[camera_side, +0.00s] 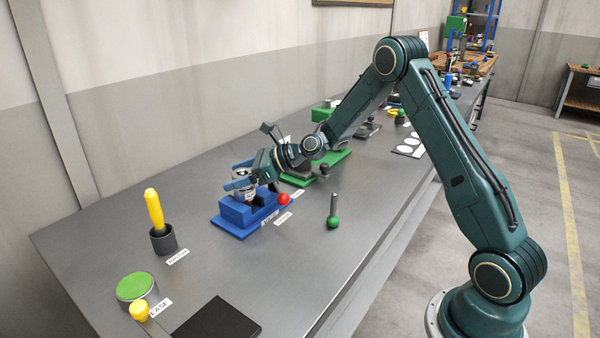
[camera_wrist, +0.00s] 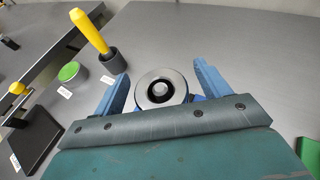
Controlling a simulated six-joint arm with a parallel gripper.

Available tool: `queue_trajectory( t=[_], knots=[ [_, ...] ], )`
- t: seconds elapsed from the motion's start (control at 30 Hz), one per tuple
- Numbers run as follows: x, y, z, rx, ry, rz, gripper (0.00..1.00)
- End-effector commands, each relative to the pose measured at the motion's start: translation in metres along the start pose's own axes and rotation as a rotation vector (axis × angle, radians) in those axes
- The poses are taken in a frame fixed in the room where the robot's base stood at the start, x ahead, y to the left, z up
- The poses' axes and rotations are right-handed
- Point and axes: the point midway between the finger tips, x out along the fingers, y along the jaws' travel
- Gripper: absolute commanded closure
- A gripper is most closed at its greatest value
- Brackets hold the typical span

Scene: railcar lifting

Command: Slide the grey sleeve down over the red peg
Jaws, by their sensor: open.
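My gripper (camera_side: 236,175) is open above the blue fixture (camera_side: 232,226). In the wrist view, my two blue fingers (camera_wrist: 161,74) stand apart on either side of a round grey metal piece with a dark central hole, which looks like the sleeve (camera_wrist: 142,92). Gaps show between it and the fingers. In the side view, the sleeve (camera_side: 243,188) shows as a silvery shape between the fingers at the fixture; whether it rests on something cannot be told. No red peg can be made out. A red ball knob (camera_side: 283,199) is at the fixture's right side.
A yellow-handled tool (camera_side: 154,209) stands in a dark cup (camera_side: 163,240) at left. A green-topped cylinder (camera_side: 136,288), a yellow knob (camera_side: 139,310) and a black plate (camera_side: 217,319) are in front. A green-balled rod (camera_side: 333,210) stands at right. Bare bench lies between.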

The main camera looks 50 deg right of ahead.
Motion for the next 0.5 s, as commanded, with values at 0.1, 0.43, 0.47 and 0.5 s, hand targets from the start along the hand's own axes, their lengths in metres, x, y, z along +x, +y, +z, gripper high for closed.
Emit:
queue_trajectory(
  t=[0.1, 0.43, 0.47, 0.5],
  knots=[
    [-0.012, -0.001, 0.0, 0.003, 0.001, -0.002, 0.25],
    [-0.064, -0.002, 0.0, 0.002, -0.001, -0.006, 0.25],
    [-0.069, -0.001, 0.0, 0.002, -0.001, -0.005, 0.25],
    [-0.076, -0.001, 0.0, 0.002, -0.001, -0.005, 0.25]
  ],
)
